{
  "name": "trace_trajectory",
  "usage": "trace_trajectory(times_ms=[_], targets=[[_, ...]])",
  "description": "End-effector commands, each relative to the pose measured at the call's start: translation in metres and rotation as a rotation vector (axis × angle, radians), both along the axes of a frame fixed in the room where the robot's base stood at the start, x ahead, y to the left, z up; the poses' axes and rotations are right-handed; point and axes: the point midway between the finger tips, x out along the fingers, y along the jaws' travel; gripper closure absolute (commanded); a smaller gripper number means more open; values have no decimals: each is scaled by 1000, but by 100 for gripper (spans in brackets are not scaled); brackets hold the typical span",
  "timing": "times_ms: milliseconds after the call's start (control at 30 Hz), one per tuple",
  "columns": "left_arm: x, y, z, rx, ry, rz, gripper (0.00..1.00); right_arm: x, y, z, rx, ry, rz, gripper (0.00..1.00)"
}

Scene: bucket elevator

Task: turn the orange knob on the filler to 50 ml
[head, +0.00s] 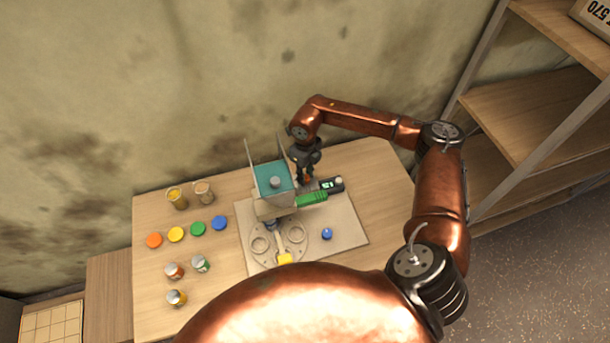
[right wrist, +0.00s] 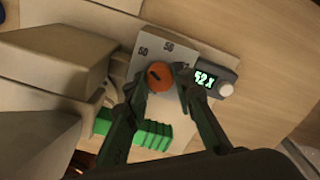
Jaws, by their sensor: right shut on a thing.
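The filler (head: 275,185) is a pale machine with a teal-topped hopper, standing on a light board on the table. In the right wrist view the orange knob (right wrist: 160,79) has a dark mark on its face and sits on a pale plate (right wrist: 150,47) with printed numbers; one looks like 50, the other is hard to read. A small display (right wrist: 204,79) beside it glows green and seems to read 52 and a further sign. My right gripper (head: 305,176) is at the back right of the filler, its fingers closed on either side of the knob. My left gripper is not in view.
A green ribbed part (head: 312,198) lies close by the gripper. A blue button (head: 327,233) and a round plate with rings (head: 280,243) are in front. Coloured lids (head: 198,228), jars (head: 174,270) and two filled glasses (head: 204,193) stand at left. Shelves (head: 535,105) rise at right.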

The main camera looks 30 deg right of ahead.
Motion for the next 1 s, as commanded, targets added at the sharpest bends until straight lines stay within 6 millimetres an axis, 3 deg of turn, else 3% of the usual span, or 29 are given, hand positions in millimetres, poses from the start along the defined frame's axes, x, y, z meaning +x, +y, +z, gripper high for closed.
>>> trace_trajectory(times_ms=[333, 367, 600, 867, 1000], targets=[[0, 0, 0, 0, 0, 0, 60, -1, 0, -1, -1, 3, 3, 100], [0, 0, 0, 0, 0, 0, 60, -1, 0, -1, -1, 3, 3, 75], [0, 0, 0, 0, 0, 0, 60, -1, 0, -1, 0, 1, 2, 59], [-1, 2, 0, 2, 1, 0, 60, 0, 0, 1, 0, 0, 1, 59], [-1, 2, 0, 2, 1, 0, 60, 1, -1, 12, 0, -2, 1, 59]])
